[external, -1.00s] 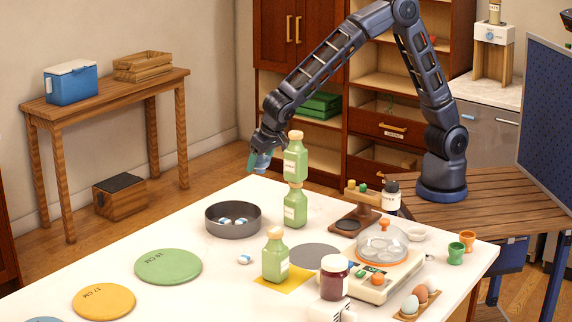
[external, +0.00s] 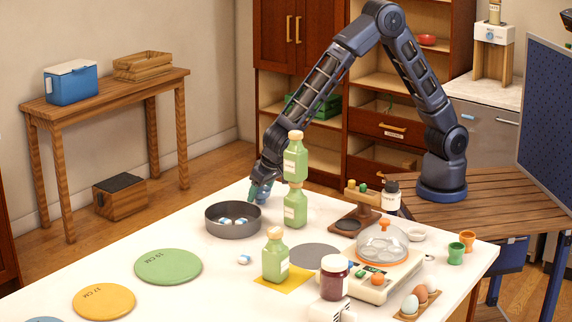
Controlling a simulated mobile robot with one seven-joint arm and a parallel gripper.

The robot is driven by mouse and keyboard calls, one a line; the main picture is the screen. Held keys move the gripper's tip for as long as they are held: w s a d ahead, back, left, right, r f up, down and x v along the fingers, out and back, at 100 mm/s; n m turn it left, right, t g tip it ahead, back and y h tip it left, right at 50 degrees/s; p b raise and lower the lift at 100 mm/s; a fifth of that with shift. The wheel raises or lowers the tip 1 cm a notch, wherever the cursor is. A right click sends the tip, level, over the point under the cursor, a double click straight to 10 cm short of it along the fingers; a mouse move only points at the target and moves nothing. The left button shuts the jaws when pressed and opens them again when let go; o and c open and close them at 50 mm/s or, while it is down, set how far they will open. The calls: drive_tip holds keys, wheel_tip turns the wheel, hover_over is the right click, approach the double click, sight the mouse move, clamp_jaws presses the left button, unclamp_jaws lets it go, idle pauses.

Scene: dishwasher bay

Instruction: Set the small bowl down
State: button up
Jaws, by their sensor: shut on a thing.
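My gripper (external: 259,191) is low over the far edge of the white table, just behind the grey round pan (external: 233,233). It is shut on a small blue thing (external: 265,194), which I take to be the small bowl. The fingers and the green bottles partly hide it, so its shape is unclear. I cannot tell whether it touches the tabletop. The pan holds a few small blue-and-white pieces (external: 226,221).
Two green bottles, one on top of the other (external: 295,207), stand close to the right of my gripper. Another green bottle (external: 275,259) stands on a yellow square. Green (external: 168,266) and orange (external: 104,301) round mats lie at the left, with bare table around them.

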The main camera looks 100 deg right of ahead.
drive_tip(key=shift+f, duration=0.1)
drive_tip(key=o, duration=1)
drive_tip(key=w+d+r+v, duration=0.1)
drive_tip(key=w+d+v, duration=0.1)
drive_tip(key=v, duration=0.9)
drive_tip(key=s+d+r+n, duration=0.2)
drive_tip(key=s+d+r, duration=0.4)
drive_tip(key=s+r, duration=0.3)
drive_tip(key=s+d+r+n+y, duration=0.1)
drive_tip(key=s+d+r, duration=0.2)
drive_tip(key=s, duration=0.3)
drive_tip(key=s+d+r+n+y, duration=0.1)
drive_tip(key=s+d+r, duration=0.15)
drive_tip(key=s, duration=0.35)
drive_tip(key=s+d+n, duration=0.1)
drive_tip(key=s+n, duration=0.1)
drive_tip(key=s, duration=0.9)
drive_tip(key=s+d+r+n+t+y, duration=0.1)
drive_tip(key=s+d+n, duration=0.1)
drive_tip(key=s, duration=0.9)
drive_tip(key=shift+r+n, duration=0.15)
drive_tip(key=shift+n, duration=0.35)
